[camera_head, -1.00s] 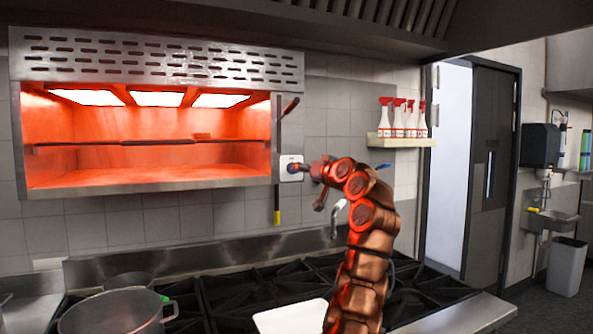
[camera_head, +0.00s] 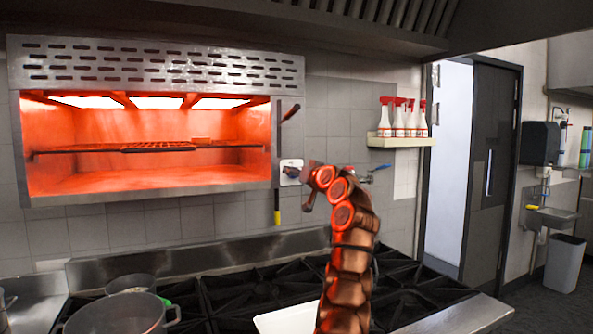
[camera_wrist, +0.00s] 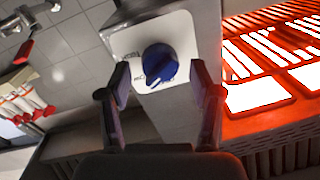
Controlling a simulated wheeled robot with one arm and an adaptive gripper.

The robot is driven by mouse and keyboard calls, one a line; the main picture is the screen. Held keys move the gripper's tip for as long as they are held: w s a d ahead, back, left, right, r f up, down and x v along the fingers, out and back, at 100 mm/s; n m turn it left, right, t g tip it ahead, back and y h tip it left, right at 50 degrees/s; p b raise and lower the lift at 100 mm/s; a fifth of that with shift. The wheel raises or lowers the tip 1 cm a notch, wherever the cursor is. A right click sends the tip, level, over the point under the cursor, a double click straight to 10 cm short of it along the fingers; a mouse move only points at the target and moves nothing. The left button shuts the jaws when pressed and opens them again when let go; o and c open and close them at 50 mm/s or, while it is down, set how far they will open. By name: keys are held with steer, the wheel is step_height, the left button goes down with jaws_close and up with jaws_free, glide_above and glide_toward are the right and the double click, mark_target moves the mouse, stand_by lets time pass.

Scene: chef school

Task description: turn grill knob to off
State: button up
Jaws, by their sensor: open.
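In the head view the plate (camera_head: 290,165) is on the post right of the glowing grill (camera_head: 150,150), and the knob is small and dark there. My gripper (camera_wrist: 161,84) is open and empty, facing the knob. Its two fingers show on either side, below the knob in the wrist view, with visible space to it. In the head view my gripper (camera_head: 304,186) is close to the plate.
A lever handle (camera_head: 291,112) sticks out above the plate. A shelf of spray bottles (camera_head: 400,141) is to the right. Below are a black stove top (camera_head: 260,287), a pot (camera_head: 118,314) and a white tray (camera_head: 287,319). A tap is behind my arm.

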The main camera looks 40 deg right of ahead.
steer(key=c, duration=1.1)
steer(key=shift+c, duration=0.2)
steer(key=shift+n, duration=0.3)
steer(key=n+p, duration=0.1)
steer(key=n, duration=0.4)
steer(key=n+g+p, duration=0.1)
steer(key=n, duration=0.4)
steer(key=shift+w+a+n, duration=0.15)
steer(key=shift+a+n, duration=0.05)
steer(key=shift+n, duration=0.2)
